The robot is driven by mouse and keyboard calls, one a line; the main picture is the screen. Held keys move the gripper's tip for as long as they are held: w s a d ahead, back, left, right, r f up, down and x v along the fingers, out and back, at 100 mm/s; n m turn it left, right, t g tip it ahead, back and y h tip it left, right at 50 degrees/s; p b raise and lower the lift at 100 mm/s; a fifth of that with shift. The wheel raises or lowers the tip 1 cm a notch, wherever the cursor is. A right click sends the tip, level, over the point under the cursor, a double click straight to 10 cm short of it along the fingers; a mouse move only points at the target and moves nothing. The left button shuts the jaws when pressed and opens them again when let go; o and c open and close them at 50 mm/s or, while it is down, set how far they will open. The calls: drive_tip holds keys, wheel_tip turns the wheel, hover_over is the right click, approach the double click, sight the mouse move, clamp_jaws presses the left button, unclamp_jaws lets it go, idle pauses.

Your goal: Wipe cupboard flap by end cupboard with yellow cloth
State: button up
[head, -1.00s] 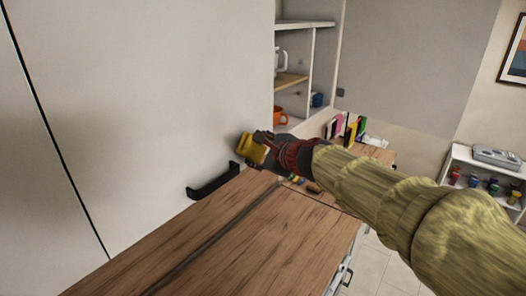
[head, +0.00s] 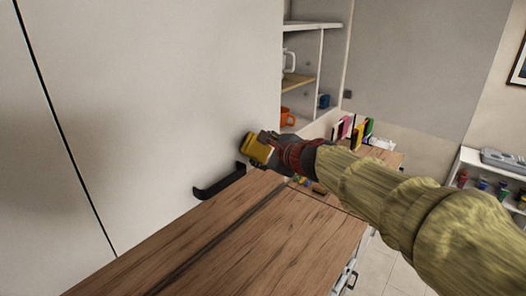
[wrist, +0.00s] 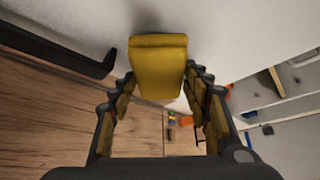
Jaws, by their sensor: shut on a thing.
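The yellow cloth (head: 257,148) is a folded pad held at the tip of my gripper (head: 268,149). In the wrist view the cloth (wrist: 158,66) sits between the two fingers of my gripper (wrist: 160,92), which is shut on it. The pale cupboard flap (head: 150,100) fills the left of the head view, with a black bar handle (head: 219,183) at its lower edge. The cloth is at the flap's lower right, above and right of the handle. It looks close against the flap in the wrist view; I cannot tell for certain whether they touch.
A wooden worktop (head: 270,235) lies below the flap. To the right are open shelves with an orange mug (head: 287,117) and a blue cup (head: 324,101). Several coloured books (head: 357,131) stand beyond. A low white shelf unit (head: 470,160) is at the far right.

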drive_tip(key=shift+w+a, duration=0.45)
drive_tip(key=shift+a, duration=0.1)
idle(0.4)
drive_tip(key=shift+w+d+f, duration=0.1)
drive_tip(key=shift+w+d, duration=1.05)
drive_tip(key=shift+w, duration=0.2)
drive_tip(key=w+d, duration=0.1)
drive_tip(key=w+d+b, duration=0.1)
drive_tip(key=w, duration=0.1)
drive_tip(key=shift+w+d, duration=0.1)
drive_tip(key=shift+d, duration=0.05)
drive_tip(key=shift+s+a, duration=1.2)
drive_tip(key=shift+s, duration=0.3)
drive_tip(key=shift+s+a, duration=1.2)
drive_tip(key=shift+s, duration=0.3)
drive_tip(key=shift+d, duration=0.1)
